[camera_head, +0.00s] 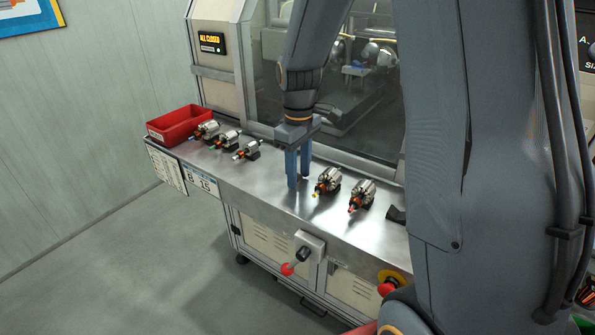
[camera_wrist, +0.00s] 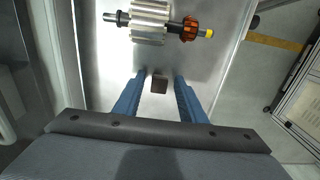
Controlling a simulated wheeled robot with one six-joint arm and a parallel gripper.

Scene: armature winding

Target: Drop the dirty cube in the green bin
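A small brown cube (camera_wrist: 159,87) lies on the metal bench top in the wrist view, between my two blue fingers. There are gaps on both sides of it, so the fingers look apart from it. My gripper (camera_wrist: 160,76) is open and points down at the bench. In the head view my gripper (camera_head: 298,184) stands low over the middle of the bench, and the cube cannot be made out there. A green patch (camera_head: 586,322) shows at the bottom right corner of the head view; I cannot tell whether it is the green bin.
Several armatures stand on the metal bench (camera_head: 262,190), one (camera_head: 327,181) just right of my gripper. It likely shows in the wrist view as the armature (camera_wrist: 150,22) beyond the fingertips. A red bin (camera_head: 180,124) sits at the bench's left end. A glazed machine (camera_head: 220,55) stands behind.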

